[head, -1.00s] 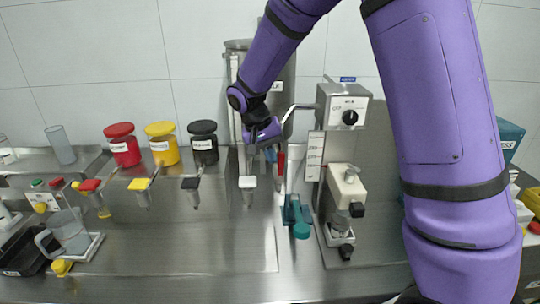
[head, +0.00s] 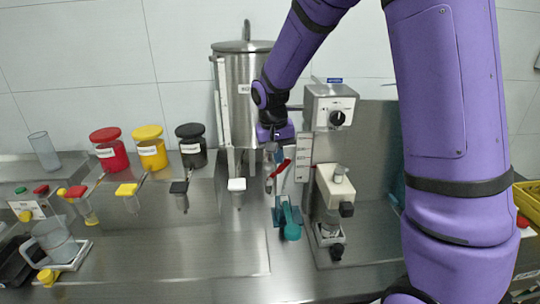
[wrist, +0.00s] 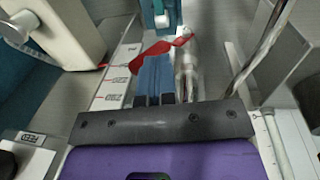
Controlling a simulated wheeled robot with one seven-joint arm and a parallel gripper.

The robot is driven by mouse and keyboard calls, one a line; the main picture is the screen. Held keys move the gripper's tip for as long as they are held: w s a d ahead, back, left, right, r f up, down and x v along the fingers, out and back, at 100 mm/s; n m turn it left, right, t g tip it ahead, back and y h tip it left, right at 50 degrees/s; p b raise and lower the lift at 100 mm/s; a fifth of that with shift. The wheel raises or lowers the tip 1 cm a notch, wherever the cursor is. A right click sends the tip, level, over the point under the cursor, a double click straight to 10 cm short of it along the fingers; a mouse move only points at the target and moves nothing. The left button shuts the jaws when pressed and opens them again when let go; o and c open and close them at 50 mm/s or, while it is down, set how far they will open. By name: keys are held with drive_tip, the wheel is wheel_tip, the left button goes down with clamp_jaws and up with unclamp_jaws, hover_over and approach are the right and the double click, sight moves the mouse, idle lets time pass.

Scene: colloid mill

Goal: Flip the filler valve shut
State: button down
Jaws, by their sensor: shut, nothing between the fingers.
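The filler valve has a red lever (head: 280,168) on a steel body (head: 269,184) below the steel tank, left of the mill's white scale strip. The lever slants from upper right to lower left. In the wrist view the red lever (wrist: 150,56) lies across the ends of my blue fingers, beside the steel valve body (wrist: 187,62). My gripper (head: 271,152) points down just above the lever. In the wrist view my gripper (wrist: 156,68) is shut, with its fingers together and nothing between them. I cannot tell whether the fingertips touch the lever.
The steel tank (head: 235,110) stands behind my gripper, and the mill's control box (head: 330,107) stands to its right. A teal tool (head: 290,218) is below the valve. Red, yellow and black jars (head: 192,145) stand at left. The bench front (head: 180,250) is mostly clear.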

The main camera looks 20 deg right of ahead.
drive_tip(key=shift+s+d+f, duration=0.2)
drive_tip(key=shift+d+f, duration=0.1)
drive_tip(key=shift+d, duration=0.35)
drive_tip(key=shift+s+d+f, duration=0.2)
drive_tip(key=shift+d+f, duration=0.05)
drive_tip(key=shift+d, duration=0.35)
drive_tip(key=shift+s+d+f, duration=0.3)
drive_tip(key=shift+d+f, duration=0.45)
drive_tip(key=shift+d, duration=0.05)
drive_tip(key=r, duration=0.7)
drive_tip(key=a+r, duration=0.1)
drive_tip(key=r, duration=0.2)
drive_tip(key=shift+w+a+r, duration=0.1)
drive_tip(key=shift+w+r, duration=0.15)
drive_tip(key=shift+r, duration=0.1)
